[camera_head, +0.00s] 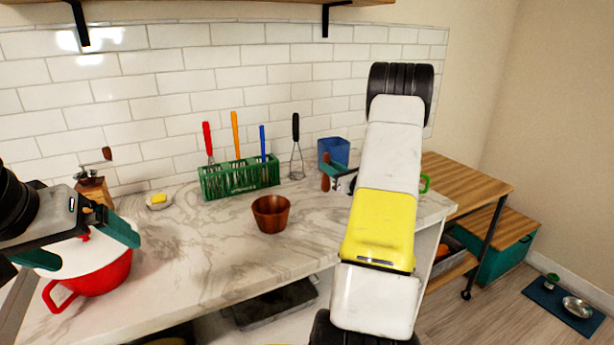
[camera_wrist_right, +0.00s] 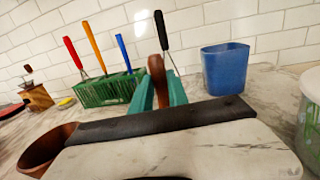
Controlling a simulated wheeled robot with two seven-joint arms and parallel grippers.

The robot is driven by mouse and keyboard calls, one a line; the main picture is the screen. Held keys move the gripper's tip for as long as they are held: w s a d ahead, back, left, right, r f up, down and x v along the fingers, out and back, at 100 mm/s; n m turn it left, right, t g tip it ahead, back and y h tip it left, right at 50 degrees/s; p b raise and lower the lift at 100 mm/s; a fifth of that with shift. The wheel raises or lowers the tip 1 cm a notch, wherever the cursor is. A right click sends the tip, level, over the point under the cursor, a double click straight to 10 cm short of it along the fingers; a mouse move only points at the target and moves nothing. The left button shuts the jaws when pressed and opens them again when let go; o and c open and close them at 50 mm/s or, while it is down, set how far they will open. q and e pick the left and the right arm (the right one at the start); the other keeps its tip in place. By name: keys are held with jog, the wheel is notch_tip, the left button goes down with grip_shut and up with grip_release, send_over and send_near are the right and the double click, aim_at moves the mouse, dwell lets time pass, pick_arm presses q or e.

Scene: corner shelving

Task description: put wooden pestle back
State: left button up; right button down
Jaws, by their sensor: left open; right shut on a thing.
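The wooden pestle (camera_head: 325,178) is a brown rod, upright above the marble counter. My right gripper (camera_head: 328,167) is shut on it. In the right wrist view the pestle (camera_wrist_right: 157,80) stands between the teal fingers (camera_wrist_right: 160,95); its lower end is hidden by my gripper. A brown wooden bowl (camera_head: 271,214) sits on the counter, to the left of and nearer than the pestle, apart from it. The bowl (camera_wrist_right: 46,148) also shows at the lower left of the wrist view. My left gripper (camera_head: 92,246) is open at the left, over a red pot.
A green rack (camera_head: 240,178) with red, orange and blue utensils stands behind the bowl. A black-handled whisk (camera_head: 296,150) and a blue container (camera_head: 333,153) stand near the wall. The red pot (camera_head: 95,277) and a grinder (camera_head: 95,190) are at left. Counter around the bowl is clear.

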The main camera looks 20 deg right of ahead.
jog(key=shift+w+d+f, duration=0.1)
jog(key=shift+w+f, duration=0.15)
jog(key=shift+f, duration=0.65)
jog(key=shift+w+d+f, duration=0.1)
jog(key=shift+w+f, duration=0.1)
jog(key=shift+f, duration=0.65)
jog(key=shift+f, duration=0.1)
jog(key=c, duration=1.3)
grip_release()
